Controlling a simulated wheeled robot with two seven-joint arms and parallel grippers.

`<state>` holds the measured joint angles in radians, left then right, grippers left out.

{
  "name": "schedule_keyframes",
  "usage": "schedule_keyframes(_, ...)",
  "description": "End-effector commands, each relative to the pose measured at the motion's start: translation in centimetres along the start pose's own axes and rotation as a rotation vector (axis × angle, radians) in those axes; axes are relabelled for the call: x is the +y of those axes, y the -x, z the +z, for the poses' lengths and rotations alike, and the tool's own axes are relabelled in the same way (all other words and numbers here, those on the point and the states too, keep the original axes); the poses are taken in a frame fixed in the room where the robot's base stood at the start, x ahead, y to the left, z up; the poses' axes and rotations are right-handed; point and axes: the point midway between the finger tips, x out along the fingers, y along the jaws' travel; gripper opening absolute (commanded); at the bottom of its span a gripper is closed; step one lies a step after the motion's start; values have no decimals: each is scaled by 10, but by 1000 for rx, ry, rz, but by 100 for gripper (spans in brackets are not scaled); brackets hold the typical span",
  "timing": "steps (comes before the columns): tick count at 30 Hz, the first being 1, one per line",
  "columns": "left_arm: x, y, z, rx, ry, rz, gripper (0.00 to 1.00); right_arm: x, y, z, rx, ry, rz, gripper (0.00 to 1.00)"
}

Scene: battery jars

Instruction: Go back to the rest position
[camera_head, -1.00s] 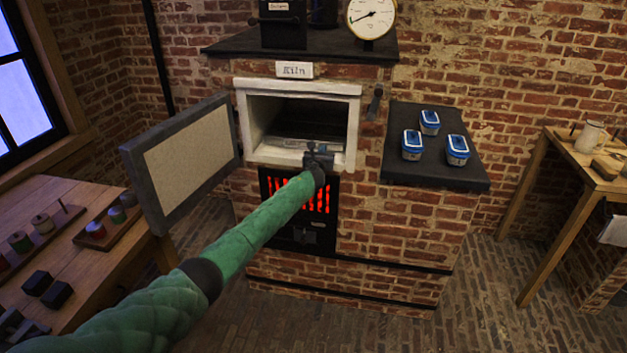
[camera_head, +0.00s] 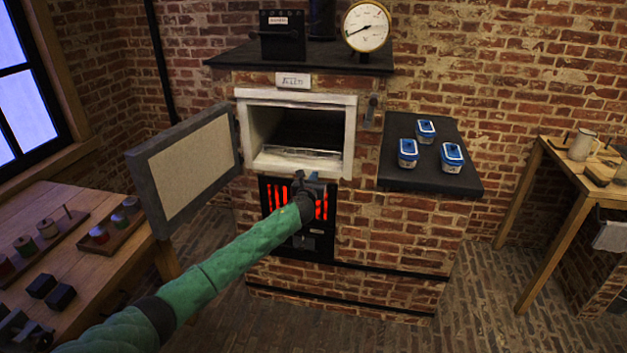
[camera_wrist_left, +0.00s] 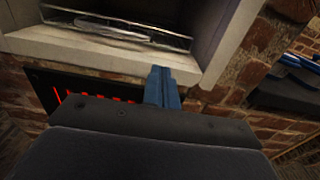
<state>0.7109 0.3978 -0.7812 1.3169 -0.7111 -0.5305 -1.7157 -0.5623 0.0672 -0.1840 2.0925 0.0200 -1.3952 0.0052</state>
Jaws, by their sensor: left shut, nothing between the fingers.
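My left gripper (camera_head: 312,183) is in front of the brick kiln, just below the kiln's open mouth and over the glowing grate (camera_head: 322,205). Its fingers are shut and empty; they also show in the left wrist view (camera_wrist_left: 162,88), close together under the white sill. The kiln chamber (camera_head: 305,130) is open, with its door (camera_head: 187,170) swung out to the left. A clear, low glass-like object (camera_head: 300,152) lies inside near the front of the chamber and also shows in the left wrist view (camera_wrist_left: 120,30). My right gripper is not in view.
Several blue-lidded jars, including one at the front right (camera_head: 452,158), stand on the dark shelf (camera_head: 430,182) right of the kiln. A wooden bench (camera_head: 110,255) with small items is at left. A wooden table (camera_head: 560,165) stands far right. The brick floor between is clear.

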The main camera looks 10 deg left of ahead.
Motion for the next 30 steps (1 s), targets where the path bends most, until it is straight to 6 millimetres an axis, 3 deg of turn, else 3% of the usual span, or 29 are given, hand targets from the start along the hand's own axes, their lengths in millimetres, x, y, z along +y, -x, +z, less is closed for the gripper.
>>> schedule_keyframes(8,2,7,0,0,113,7,0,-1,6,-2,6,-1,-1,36)
schedule_keyframes(17,24,15,-2,6,708,185,0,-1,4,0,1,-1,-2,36)
schedule_keyframes(30,15,53,68,-67,1600,390,0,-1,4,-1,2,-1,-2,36)
